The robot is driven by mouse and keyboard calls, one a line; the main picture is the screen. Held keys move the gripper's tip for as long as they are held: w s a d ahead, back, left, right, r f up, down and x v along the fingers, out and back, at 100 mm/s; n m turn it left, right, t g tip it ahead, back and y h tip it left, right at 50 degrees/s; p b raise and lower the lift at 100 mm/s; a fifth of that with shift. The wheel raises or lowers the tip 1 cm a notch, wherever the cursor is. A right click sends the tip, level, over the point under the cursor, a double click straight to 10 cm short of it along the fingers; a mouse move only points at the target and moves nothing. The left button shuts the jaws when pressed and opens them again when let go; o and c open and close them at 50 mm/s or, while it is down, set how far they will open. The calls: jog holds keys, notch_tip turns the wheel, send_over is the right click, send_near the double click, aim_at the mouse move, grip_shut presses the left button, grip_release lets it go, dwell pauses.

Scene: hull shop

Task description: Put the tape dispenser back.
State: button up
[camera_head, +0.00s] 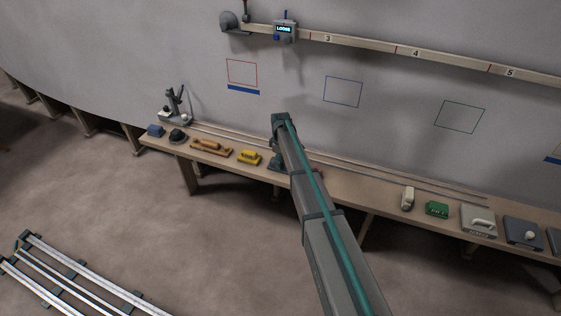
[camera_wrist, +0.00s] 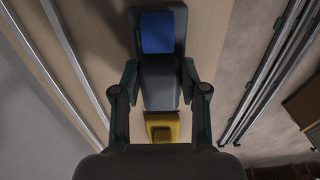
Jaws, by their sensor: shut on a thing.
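My gripper (camera_wrist: 160,100) reaches down over the wooden bench along the wall. In the wrist view its fingers are closed on both sides of a dark grey thing with a blue face (camera_wrist: 157,33), which looks like the tape dispenser. The dispenser stretches from between the fingers toward the top of the picture. Whether it touches the bench cannot be told. In the head view my arm and gripper (camera_head: 278,160) hide most of it. A yellow thing (camera_head: 249,157) lies on the bench just left of the gripper; it also shows in the wrist view (camera_wrist: 162,127).
Left on the bench (camera_head: 350,190) are a wooden-brown tool (camera_head: 211,147), a dark thing (camera_head: 177,135), a blue block (camera_head: 155,130) and a grey stand (camera_head: 174,108). Right are a cream thing (camera_head: 408,197), a green box (camera_head: 437,209) and grey plates (camera_head: 478,219). Outlined rectangles (camera_head: 342,92) mark the wall.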

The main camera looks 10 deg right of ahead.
jog(key=shift+f, duration=0.15)
jog(key=o, duration=1.1)
jog(key=shift+c, duration=0.2)
notch_tip(320, 180, up, 12)
jog(key=b, duration=0.2)
jog(key=shift+r, duration=0.2)
